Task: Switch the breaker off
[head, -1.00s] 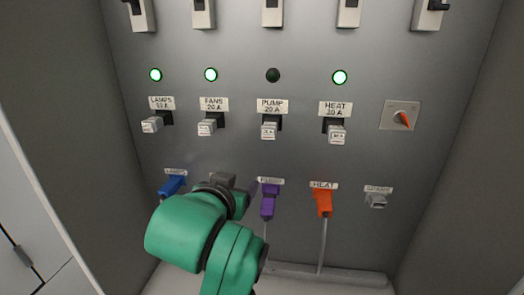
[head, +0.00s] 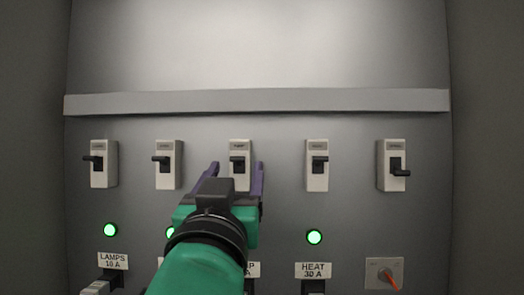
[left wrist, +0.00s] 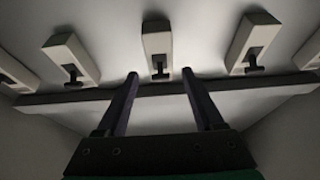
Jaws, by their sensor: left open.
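A row of white breakers with black levers runs across the grey panel. My left gripper (head: 236,172) is open, its two purple fingers pointing at the middle breaker (head: 240,148), one on each side of it in the picture. That breaker's black lever (head: 237,159) shows between the fingers; contact cannot be told. In the left wrist view the middle breaker (left wrist: 157,42) is just beyond and between the fingertips (left wrist: 160,73), apart from them. The PUMP label below it is mostly hidden by my arm. My right gripper is not in view.
Neighbouring breakers stand left (head: 167,178) and right (head: 317,178) of the fingers. The far-right breaker (head: 390,150) has its lever lower than the others. Green lamps (head: 314,237) glow below. A red-pointer rotary switch (head: 386,274) sits lower right. A ledge (head: 300,99) runs above the breakers.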

